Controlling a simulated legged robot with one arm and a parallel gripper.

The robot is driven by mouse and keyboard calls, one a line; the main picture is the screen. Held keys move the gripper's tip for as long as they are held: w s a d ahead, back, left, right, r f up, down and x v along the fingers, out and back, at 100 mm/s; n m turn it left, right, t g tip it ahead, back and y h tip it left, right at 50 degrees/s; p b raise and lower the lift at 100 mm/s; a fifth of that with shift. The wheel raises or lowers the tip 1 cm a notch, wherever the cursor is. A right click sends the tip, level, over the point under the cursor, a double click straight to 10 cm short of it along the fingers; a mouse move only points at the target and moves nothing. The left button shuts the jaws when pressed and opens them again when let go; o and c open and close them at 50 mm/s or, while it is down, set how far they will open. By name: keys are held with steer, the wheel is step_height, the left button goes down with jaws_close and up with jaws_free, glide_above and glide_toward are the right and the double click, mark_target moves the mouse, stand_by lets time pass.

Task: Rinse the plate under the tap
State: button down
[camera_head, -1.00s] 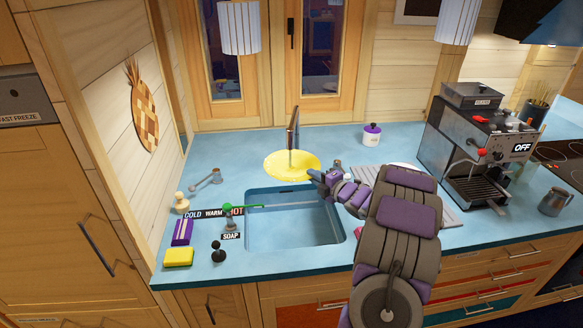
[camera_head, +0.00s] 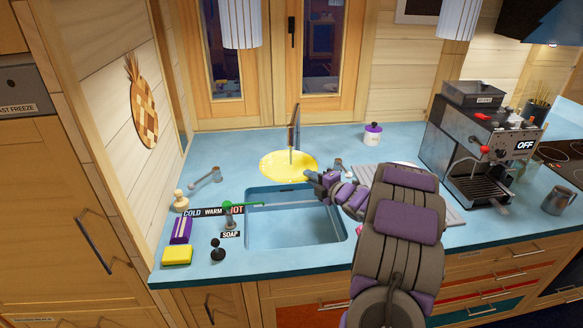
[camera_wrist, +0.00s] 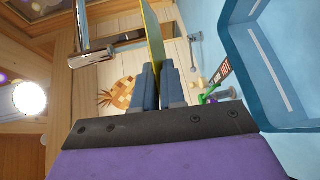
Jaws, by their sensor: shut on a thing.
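The yellow plate (camera_head: 287,166) is held roughly flat at the back edge of the sink (camera_head: 293,238), by the tap (camera_head: 295,128). My gripper (camera_head: 311,179) is shut on the plate's near right rim. In the wrist view the plate (camera_wrist: 153,42) shows edge-on between my two fingers (camera_wrist: 159,82). The tap (camera_wrist: 85,30) is close beside it there. A thin stream seems to run from the spout onto the plate in the head view. The green-tipped tap lever (camera_head: 228,206) sits at the COLD, WARM, HOT label (camera_head: 213,211).
Left of the sink are a yellow sponge (camera_head: 177,254), a purple box (camera_head: 181,230) and a soap pump (camera_head: 218,250). A purple-lidded jar (camera_head: 373,134) and a coffee machine (camera_head: 477,150) stand to the right. The counter behind the left side is mostly clear.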

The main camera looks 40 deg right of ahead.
steer(key=s+a+b, duration=0.3)
steer(key=s+a, duration=0.1)
steer(key=shift+s, duration=0.15)
stand_by(0.4)
steer(key=shift+r+b, duration=0.1)
steer(key=shift+b, duration=0.2)
stand_by(0.9)
steer(key=s+a+r, duration=0.3)
steer(key=r, duration=0.1)
steer(key=shift+s+a, duration=0.2)
steer(key=shift+s, duration=0.1)
steer(key=shift+f, duration=0.1)
stand_by(0.8)
